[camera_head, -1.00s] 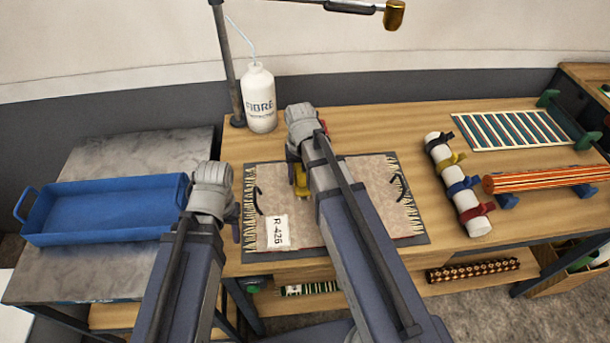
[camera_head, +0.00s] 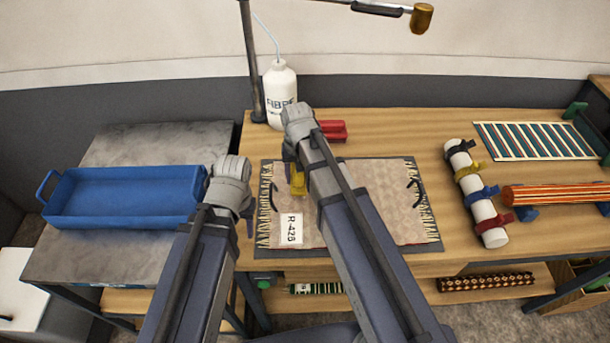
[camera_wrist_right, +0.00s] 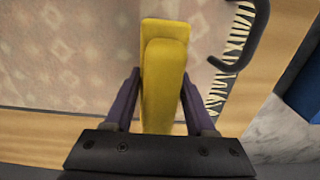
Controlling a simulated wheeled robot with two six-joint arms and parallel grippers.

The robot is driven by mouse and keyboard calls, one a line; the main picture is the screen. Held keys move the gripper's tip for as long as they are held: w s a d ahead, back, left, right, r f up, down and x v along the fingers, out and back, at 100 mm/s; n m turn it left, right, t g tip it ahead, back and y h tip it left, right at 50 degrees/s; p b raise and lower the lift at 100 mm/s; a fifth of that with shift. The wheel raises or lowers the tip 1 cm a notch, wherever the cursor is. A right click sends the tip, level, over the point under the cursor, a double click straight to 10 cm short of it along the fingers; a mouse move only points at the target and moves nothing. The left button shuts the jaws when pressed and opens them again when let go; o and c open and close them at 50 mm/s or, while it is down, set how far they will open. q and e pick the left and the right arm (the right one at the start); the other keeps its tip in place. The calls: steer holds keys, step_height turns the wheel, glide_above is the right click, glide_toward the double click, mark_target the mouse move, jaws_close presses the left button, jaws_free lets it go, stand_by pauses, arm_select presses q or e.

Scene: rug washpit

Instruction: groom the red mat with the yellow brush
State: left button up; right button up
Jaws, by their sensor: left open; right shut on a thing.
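The mat (camera_head: 405,205) lies flat on the wooden table. Its face looks pale pinkish beige, with a thin red edge and striped fringes at both ends; a white tag (camera_head: 290,228) lies at its front left. My right gripper (camera_head: 296,172) is shut on the yellow brush (camera_head: 298,185), over the left part of the mat. The brush also shows between the fingers in the right wrist view (camera_wrist_right: 165,75), with the mat (camera_wrist_right: 70,50) under it. I cannot tell whether its bristles touch. My left gripper (camera_head: 247,218) is open and empty, by the mat's left fringe.
A blue tray (camera_head: 125,222) stands on the grey table at left. A white bottle (camera_head: 281,95) and a red object (camera_head: 333,130) stand behind the mat. A strapped white roll (camera_head: 478,195) and an orange striped roll (camera_head: 555,194) lie at right. A lamp arm hangs above.

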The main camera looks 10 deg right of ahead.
arm_select(q)
steer(key=shift+f, duration=0.1)
arm_select(e)
steer(key=shift+a, duration=0.4)
arm_select(q)
steer(key=shift+w+r+p, duration=0.1)
steer(key=shift+r+p, duration=0.55)
steer(key=shift+p, duration=0.05)
arm_select(e)
steer(key=shift+w+a+r, duration=0.1)
steer(key=shift+w+r, duration=0.1)
steer(key=shift+r, duration=0.4)
arm_select(q)
step_height(320, 180, up, 5)
steer(key=p, duration=0.4)
steer(key=shift+f+p, duration=0.15)
steer(key=shift+p, duration=0.15)
arm_select(e)
step_height(320, 180, up, 5)
steer(key=shift+s+f, duration=0.1)
steer(key=shift+f, duration=0.05)
step_height(320, 180, up, 3)
steer(key=p, duration=0.3)
arm_select(q)
step_height(320, 180, up, 3)
steer(key=shift+r, duration=0.1)
